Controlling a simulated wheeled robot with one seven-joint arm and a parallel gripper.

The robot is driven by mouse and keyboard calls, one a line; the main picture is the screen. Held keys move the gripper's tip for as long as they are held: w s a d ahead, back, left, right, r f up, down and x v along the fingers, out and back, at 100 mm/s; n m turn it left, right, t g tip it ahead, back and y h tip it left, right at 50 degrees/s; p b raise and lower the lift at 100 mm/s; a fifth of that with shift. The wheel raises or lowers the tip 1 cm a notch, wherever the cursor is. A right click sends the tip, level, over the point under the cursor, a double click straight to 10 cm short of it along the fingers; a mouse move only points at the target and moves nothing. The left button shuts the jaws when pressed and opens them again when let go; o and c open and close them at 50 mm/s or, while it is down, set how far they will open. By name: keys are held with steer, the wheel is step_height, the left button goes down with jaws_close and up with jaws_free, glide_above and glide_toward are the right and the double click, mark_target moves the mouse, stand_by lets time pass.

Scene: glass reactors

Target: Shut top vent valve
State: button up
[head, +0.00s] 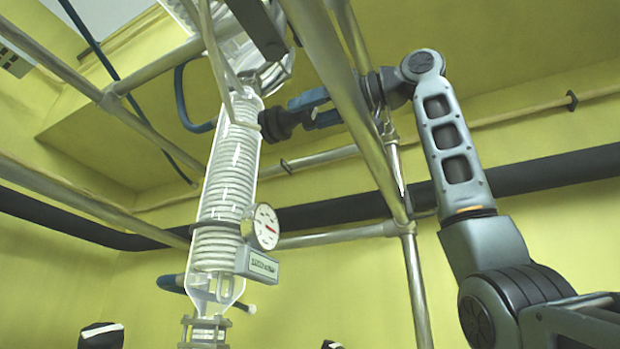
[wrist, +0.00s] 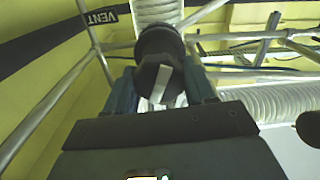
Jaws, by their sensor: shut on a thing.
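The vent valve's dark knob (wrist: 160,82) has a pale stripe across its face and sits between my gripper's two blue fingers in the wrist view. My gripper (wrist: 162,88) is shut on this knob. In the head view the dark valve (head: 275,124) stands out from the right side of the glass coil column, near its top. My gripper (head: 298,113) reaches it from the right, partly hidden behind a slanting metal pole. The stripe runs roughly upright, slightly tilted, in the wrist view. The valve's inside is hidden.
The glass coil condenser (head: 226,190) carries a round gauge (head: 264,226) and a small label box (head: 257,264). Metal frame poles (head: 345,100) cross close to my arm. A dark pipe (head: 540,168) runs along the yellow wall. A "VENT" label (wrist: 100,17) shows at upper left.

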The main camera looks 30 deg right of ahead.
steer(key=m, duration=0.6)
steer(key=shift+b, duration=0.35)
steer(key=m+b, duration=0.1)
steer(key=m, duration=0.5)
steer(key=shift+w+d+m, duration=0.1)
steer(key=shift+d+m, duration=0.05)
steer(key=shift+m, duration=0.25)
steer(key=o, duration=1)
steer(key=b+v, duration=0.2)
steer(key=v, duration=0.5)
steer(key=shift+s+d, duration=0.25)
steer(key=shift+s, duration=0.05)
